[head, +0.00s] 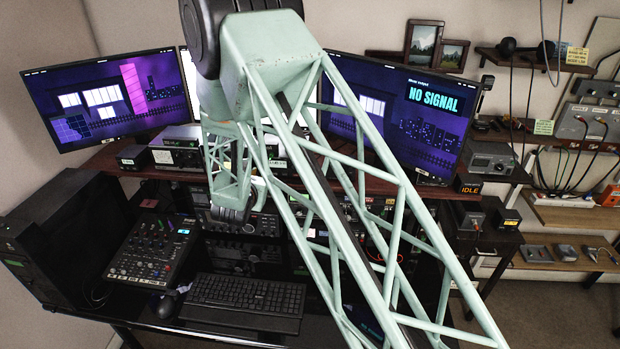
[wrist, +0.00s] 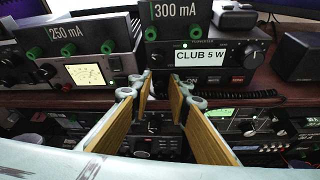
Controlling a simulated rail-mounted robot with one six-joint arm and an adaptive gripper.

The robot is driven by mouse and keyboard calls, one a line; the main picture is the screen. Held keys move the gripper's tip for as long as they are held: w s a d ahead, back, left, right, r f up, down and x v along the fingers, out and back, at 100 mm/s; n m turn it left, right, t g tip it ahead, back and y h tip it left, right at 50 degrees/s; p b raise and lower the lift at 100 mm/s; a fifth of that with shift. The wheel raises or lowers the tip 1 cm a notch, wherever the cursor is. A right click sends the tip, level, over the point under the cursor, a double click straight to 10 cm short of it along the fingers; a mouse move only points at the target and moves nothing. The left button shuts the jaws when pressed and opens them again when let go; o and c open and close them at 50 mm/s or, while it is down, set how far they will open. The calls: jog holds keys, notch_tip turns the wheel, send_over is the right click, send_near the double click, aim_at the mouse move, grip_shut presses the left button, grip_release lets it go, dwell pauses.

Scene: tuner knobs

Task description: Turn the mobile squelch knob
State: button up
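In the wrist view, a black radio (wrist: 215,60) carries a "CLUB 5 W" label and a round dark knob (wrist: 252,58) at its right end. A coiled cord runs below it. I cannot tell which knob is the mobile squelch knob; no squelch lettering is readable. My gripper (wrist: 160,82) is open and empty. Its two yellow-brown padded fingers point forward, in front of and below the radio's left part, with a gap between them. Dark panels with small knobs (wrist: 155,128) show between and below the fingers. In the head view my arm covers much of the rack.
More equipment (wrist: 260,122) fills the shelf below right. A mixer (head: 153,248) and keyboard (head: 245,296) lie on the desk beneath the monitors.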

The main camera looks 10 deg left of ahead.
jog(key=shift+a+r+n+p, duration=0.1)
jog(key=shift+n+p, duration=0.3)
jog(key=shift+p, duration=1.45)
